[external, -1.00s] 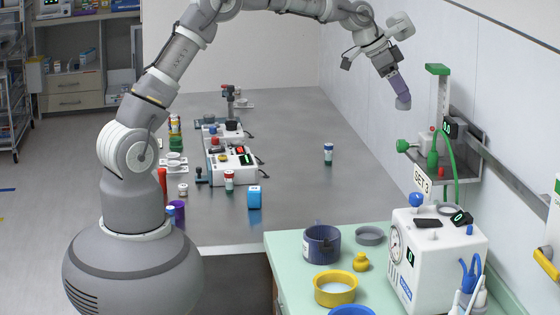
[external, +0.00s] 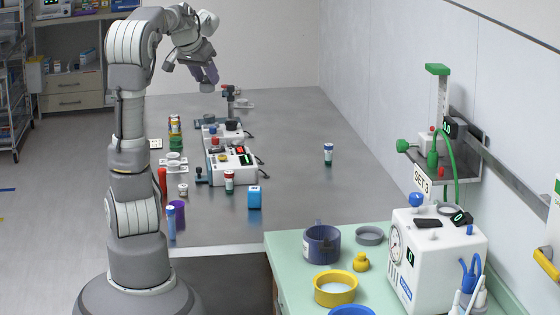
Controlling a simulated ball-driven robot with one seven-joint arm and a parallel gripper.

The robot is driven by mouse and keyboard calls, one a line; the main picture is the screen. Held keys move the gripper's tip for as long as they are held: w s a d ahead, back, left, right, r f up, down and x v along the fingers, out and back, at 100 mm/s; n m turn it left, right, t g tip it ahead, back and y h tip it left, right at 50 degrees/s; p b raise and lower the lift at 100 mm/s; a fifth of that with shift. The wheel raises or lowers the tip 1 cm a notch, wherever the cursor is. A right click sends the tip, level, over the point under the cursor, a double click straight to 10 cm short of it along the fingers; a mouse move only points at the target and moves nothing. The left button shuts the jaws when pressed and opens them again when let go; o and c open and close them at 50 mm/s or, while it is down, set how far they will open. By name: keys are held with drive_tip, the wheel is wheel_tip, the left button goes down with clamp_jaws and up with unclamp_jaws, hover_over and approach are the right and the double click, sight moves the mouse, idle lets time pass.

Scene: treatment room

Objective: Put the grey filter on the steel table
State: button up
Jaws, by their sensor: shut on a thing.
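My gripper (external: 208,80), with purple-grey fingers, is at the far left, high over the far end of the steel table (external: 300,170). It points down and is shut on a small grey piece, the grey filter (external: 207,88), at its fingertips. Much of the filter is hidden by the fingers. The filter appears to hang above the tabletop, close in the picture to a dark stand; its exact height I cannot tell.
White devices (external: 232,165), a dark stand (external: 229,100), a blue box (external: 254,197) and several small bottles crowd the table's left side. The middle is clear. A green counter (external: 290,262) holds bowls and a white machine (external: 435,255).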

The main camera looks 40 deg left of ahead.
drive_tip(key=s+a+f+n, duration=0.1)
drive_tip(key=s+f, duration=0.1)
drive_tip(key=f, duration=1.6)
drive_tip(key=s+a+f, duration=0.1)
drive_tip(key=a+f, duration=0.1)
drive_tip(key=f, duration=1.6)
drive_tip(key=shift+y, duration=0.3)
drive_tip(key=w+a+b, duration=0.1)
drive_tip(key=w+a, duration=0.1)
drive_tip(key=w, duration=0.3)
drive_tip(key=w+a+f+b, duration=0.1)
drive_tip(key=w, duration=0.3)
drive_tip(key=w+a+b, duration=0.1)
drive_tip(key=w+a, duration=0.1)
drive_tip(key=w, duration=0.3)
drive_tip(key=shift+w+a+f, duration=0.3)
drive_tip(key=shift+w+f, duration=0.05)
drive_tip(key=shift+f+b, duration=0.9)
drive_tip(key=shift+f, duration=0.8)
drive_tip(key=shift+f, duration=0.2)
drive_tip(key=o, duration=1)
drive_tip(key=shift+r, duration=0.1)
